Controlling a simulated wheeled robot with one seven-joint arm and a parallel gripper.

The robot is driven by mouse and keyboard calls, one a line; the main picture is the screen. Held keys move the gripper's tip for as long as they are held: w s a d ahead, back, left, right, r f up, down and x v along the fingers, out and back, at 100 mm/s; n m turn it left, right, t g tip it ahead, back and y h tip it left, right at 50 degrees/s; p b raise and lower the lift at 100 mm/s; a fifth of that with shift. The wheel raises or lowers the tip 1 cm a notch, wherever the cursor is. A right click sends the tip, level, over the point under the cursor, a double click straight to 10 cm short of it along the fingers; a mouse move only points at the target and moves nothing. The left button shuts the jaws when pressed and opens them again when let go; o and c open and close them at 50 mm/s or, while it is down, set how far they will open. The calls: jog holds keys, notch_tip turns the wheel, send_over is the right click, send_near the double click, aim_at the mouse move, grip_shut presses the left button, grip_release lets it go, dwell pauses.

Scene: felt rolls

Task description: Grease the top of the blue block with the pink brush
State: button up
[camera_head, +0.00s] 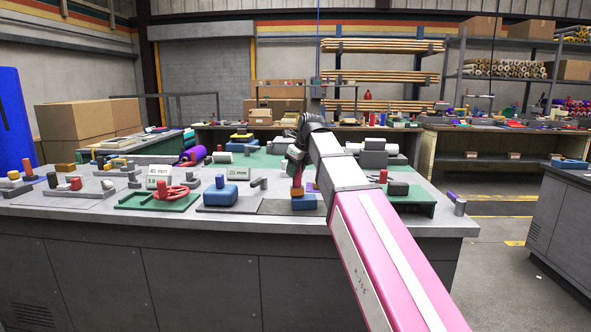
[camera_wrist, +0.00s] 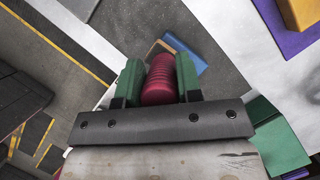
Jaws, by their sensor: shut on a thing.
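My gripper (camera_wrist: 159,72) is shut on the ribbed pink-red handle of the brush (camera_wrist: 160,86), which sits between its two green fingers in the wrist view. A tan part (camera_wrist: 158,47) shows just past the handle, over or against the blue block (camera_wrist: 191,62). In the head view my gripper (camera_head: 297,164) points down above the blue block (camera_head: 304,203), with an orange-brown part (camera_head: 297,190) between them. I cannot tell whether the brush touches the block's top. The handle hides part of the block in the wrist view.
The block lies on a grey mat near the front edge of the grey workbench (camera_head: 130,215). Left of it stand a larger blue block (camera_head: 219,193) and a red handwheel (camera_head: 172,193). A green stand (camera_head: 412,198) is to the right. A purple piece (camera_wrist: 285,30) lies nearby.

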jog(key=shift+f, duration=0.4)
dwell(0.7)
jog(key=shift+d, duration=0.15)
jog(key=shift+w+d+r, duration=0.1)
jog(key=shift+w+d, duration=0.05)
jog(key=shift+d, duration=1.05)
jog(key=shift+w+d, duration=0.15)
jog(key=shift+d, duration=1)
jog(key=shift+a, duration=0.1)
jog(key=shift+s+a, duration=0.15)
jog(key=shift+a, duration=1.05)
jog(key=shift+s+a, duration=0.1)
jog(key=shift+a, duration=1.1)
jog(key=shift+w+d+f, duration=0.1)
jog(key=shift+d, duration=1)
jog(key=shift+w+d+f, duration=0.1)
jog(key=shift+d, duration=0.95)
jog(key=shift+r, duration=0.85)
